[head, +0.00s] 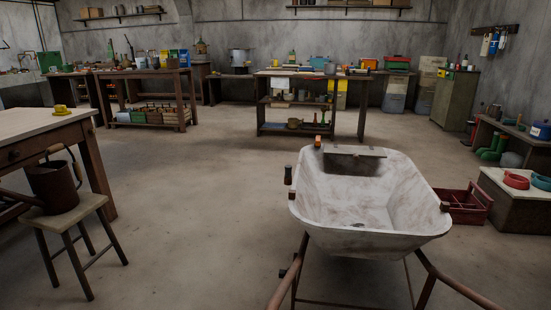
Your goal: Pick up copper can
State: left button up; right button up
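A reddish-brown copper can (54,187) with a raised handle stands upright on a small wooden stool (91,203) at the left of the head view. A thin spout reaches from it toward the left picture edge. The can is dark, and its inside cannot be seen. Neither of my grippers shows in the head view, and nothing is seen touching the can.
A wooden table (40,123) with a yellow item (60,110) stands behind the stool. A whitish wheelbarrow (375,240) fills the centre right. A red crate (466,205) lies beside it. Open floor (190,220) lies between stool and wheelbarrow. Shelved workbenches line the back.

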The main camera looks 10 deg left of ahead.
aim_at(53, 181)
jog(key=i+j+z, duration=0.1)
jog(key=j+z, duration=0.2)
jog(key=j, duration=0.6)
jog(key=j+z, duration=0.25)
jog(key=j, duration=0.7)
jog(key=k+j+z, duration=0.15)
jog(key=j+z, duration=0.15)
jog(key=j, duration=1.55)
jog(key=j+z, duration=0.1)
jog(key=j, duration=0.8)
jog(key=j+u, duration=0.45)
jog(key=u, duration=0.25)
jog(key=i+j+u, duration=0.15)
jog(key=u, duration=0.2)
